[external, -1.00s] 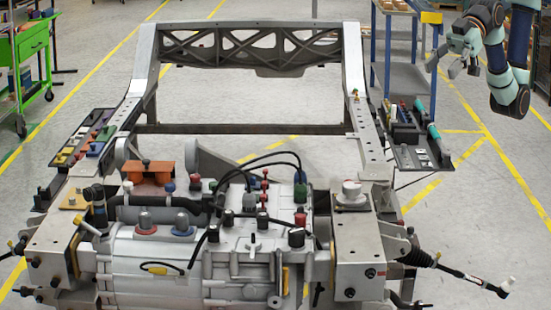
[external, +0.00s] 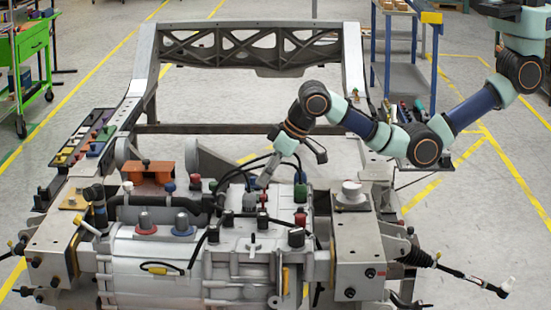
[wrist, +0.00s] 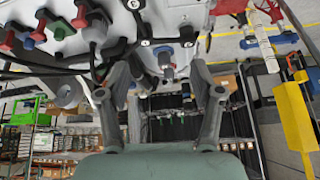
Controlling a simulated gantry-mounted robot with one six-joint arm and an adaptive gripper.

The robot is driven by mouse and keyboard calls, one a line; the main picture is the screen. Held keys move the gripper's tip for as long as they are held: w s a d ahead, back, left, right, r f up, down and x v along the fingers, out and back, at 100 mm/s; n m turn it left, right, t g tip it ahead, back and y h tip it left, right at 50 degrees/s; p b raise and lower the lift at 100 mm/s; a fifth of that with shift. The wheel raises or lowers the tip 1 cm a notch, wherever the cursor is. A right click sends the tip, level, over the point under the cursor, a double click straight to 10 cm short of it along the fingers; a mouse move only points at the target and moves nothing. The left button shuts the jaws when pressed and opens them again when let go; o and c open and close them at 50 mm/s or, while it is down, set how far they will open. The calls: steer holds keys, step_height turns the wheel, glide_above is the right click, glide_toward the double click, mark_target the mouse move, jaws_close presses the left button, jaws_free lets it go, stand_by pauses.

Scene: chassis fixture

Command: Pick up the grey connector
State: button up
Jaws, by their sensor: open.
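The grey connector (external: 249,203) stands upright on top of the silver housing, among black, red and green connectors. My gripper (external: 263,183) is above it and slightly to its right in the external view, pointing down at a tilt. In the wrist view my gripper (wrist: 161,75) is open, its two fingers well apart. A grey cylindrical part with a bluish end (wrist: 167,62), which looks like the grey connector, shows between the fingertips. Nothing is visibly held. Whether a finger touches anything cannot be told.
Black cables (external: 270,158) loop close beside my gripper. Red connectors (external: 301,217) and black ones (external: 296,238) stand close by on the housing. An orange block (external: 148,172) is to the left. A metal frame (external: 250,48) rises behind.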

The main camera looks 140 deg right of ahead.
mark_target(251, 193)
steer(key=s+d+f+b, duration=0.1)
steer(key=s+d+f, duration=0.1)
steer(key=d, duration=0.1)
steer(key=s+d+f+m+g+b, duration=0.1)
steer(key=s+d+f, duration=0.1)
steer(key=d+f, duration=0.1)
steer(key=s+d+f+m+g+b, duration=0.1)
steer(key=d+f+b, duration=0.1)
steer(key=d, duration=0.1)
steer(key=shift+s+d+f, duration=0.2)
steer(key=shift+s+d, duration=0.2)
steer(key=b+x, duration=0.3)
steer(key=x, duration=0.2)
steer(key=shift+s+d+f, duration=0.15)
steer(key=shift+d+f, duration=0.05)
steer(key=shift+d, duration=0.05)
steer(key=shift+r, duration=0.1)
steer(key=c, duration=1.2)
